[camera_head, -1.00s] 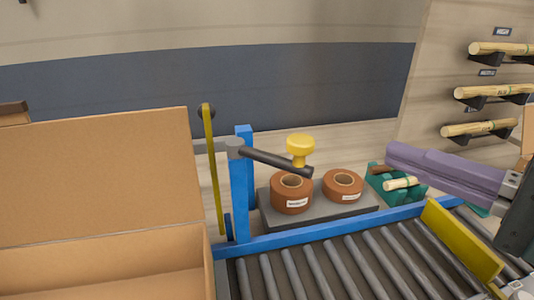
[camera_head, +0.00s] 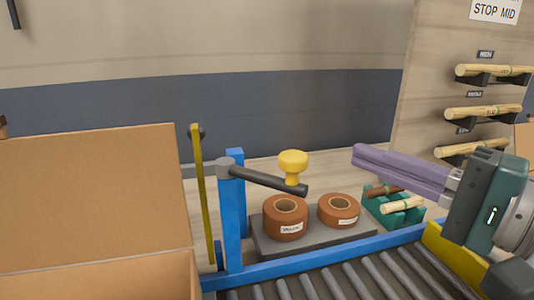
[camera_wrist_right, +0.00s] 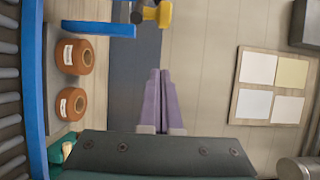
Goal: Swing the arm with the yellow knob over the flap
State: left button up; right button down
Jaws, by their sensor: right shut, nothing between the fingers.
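The yellow knob (camera_head: 292,165) stands on the end of a dark swing arm (camera_head: 262,178), which pivots on a blue post (camera_head: 231,220) and points right, above two brown tape rolls. In the right wrist view the knob (camera_wrist_right: 158,13) is at the top, ahead of the fingers. The flap (camera_head: 95,195) is the raised brown cardboard panel of an open box at left, standing up to the left of the post. My right gripper (camera_head: 358,158), with purple fingers, is shut and empty, to the right of the knob and apart from it. My left gripper is out of view.
Tape rolls (camera_head: 286,217) sit on a grey tray (camera_head: 315,240) below the arm. A green holder (camera_head: 395,205) with wooden pieces is beside them. A yellow upright bar (camera_head: 203,195) stands between flap and post. A roller conveyor (camera_head: 340,280) runs in front.

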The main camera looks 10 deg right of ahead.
jog(key=x, duration=0.6)
jog(key=s+a+p, duration=0.2)
jog(key=s, duration=0.1)
jog(key=shift+a, duration=0.4)
jog(key=shift+r+p, duration=0.1)
jog(key=shift+p, duration=0.2)
